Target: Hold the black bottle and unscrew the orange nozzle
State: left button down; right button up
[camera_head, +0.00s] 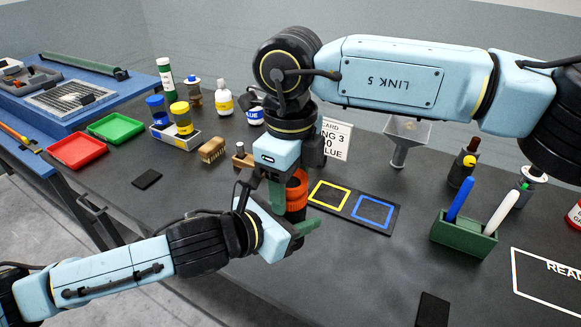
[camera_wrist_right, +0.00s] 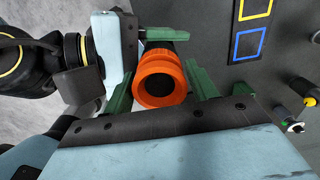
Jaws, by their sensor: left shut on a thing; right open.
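The orange nozzle (camera_head: 298,190) sits on top of the black bottle (camera_head: 295,214), upright on the bench; most of the bottle is hidden. My left gripper (camera_head: 303,222) comes in low from the left and is shut on the bottle below the nozzle. My right gripper (camera_head: 290,184) hangs from above, open. In the right wrist view, the nozzle (camera_wrist_right: 145,82) shows end-on with a dark opening. The green fingers of my right gripper (camera_wrist_right: 163,84) stand on either side of it. Whether they touch it I cannot tell.
A dark mat with yellow and blue squares (camera_head: 398,219) lies just right of the bottle. A green pen holder (camera_head: 463,237) is further right. A brush (camera_head: 212,150), a bottle tray (camera_head: 176,142) and red (camera_head: 77,150) and green (camera_head: 116,128) trays are left. A sign (camera_head: 338,140) and funnel (camera_head: 405,141) stand behind.

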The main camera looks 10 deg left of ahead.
jog(key=c, duration=0.8)
jog(key=n, duration=0.6)
jog(key=shift+r, duration=0.2)
dwell(0.3)
jog(key=shift+r, duration=0.9)
